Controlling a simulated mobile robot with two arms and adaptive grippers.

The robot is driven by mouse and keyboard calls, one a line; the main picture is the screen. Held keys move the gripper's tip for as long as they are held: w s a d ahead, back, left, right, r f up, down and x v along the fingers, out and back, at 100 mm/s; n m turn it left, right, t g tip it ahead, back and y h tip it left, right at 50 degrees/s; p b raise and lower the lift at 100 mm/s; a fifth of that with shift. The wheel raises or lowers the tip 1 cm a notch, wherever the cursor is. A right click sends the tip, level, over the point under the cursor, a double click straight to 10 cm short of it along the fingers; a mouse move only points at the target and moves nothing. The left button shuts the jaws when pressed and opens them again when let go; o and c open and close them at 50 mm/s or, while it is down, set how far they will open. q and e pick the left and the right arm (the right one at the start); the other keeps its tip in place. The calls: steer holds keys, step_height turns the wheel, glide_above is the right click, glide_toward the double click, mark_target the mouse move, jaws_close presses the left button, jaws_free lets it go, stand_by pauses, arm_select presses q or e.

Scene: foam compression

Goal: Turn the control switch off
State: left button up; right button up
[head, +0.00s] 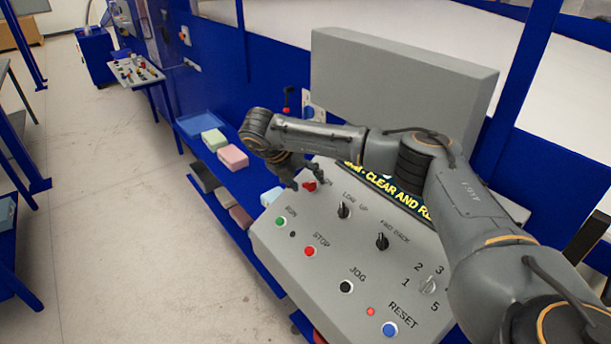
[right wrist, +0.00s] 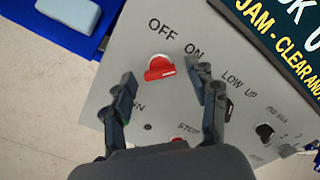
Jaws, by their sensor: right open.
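The control switch is a red rotary knob (right wrist: 159,67) on a grey sloping control panel (head: 268,240), between the printed words OFF and ON in the right wrist view. Its pale mark lies at the right side, towards ON. In the head view the knob (head: 310,186) shows at the panel's upper left, partly by my fingers. My right gripper (head: 303,180) is open over that corner. In the right wrist view its two fingers (right wrist: 161,78) stand either side of the knob, apart from it, with nothing between them gripped. My left gripper is not in view.
The panel also bears a green RUN button (head: 281,222), a red STOP button (head: 310,251), black selector knobs (head: 344,210), a black JOG button (head: 346,287) and a blue RESET button (head: 390,329). A grey box (head: 400,85) rises behind. Coloured blocks (head: 233,156) lie on a blue shelf at left.

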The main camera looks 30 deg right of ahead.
steer(key=shift+d+f, duration=0.15)
steer(key=c, duration=1.1)
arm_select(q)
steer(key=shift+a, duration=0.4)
arm_select(e)
steer(key=shift+c, duration=0.2)
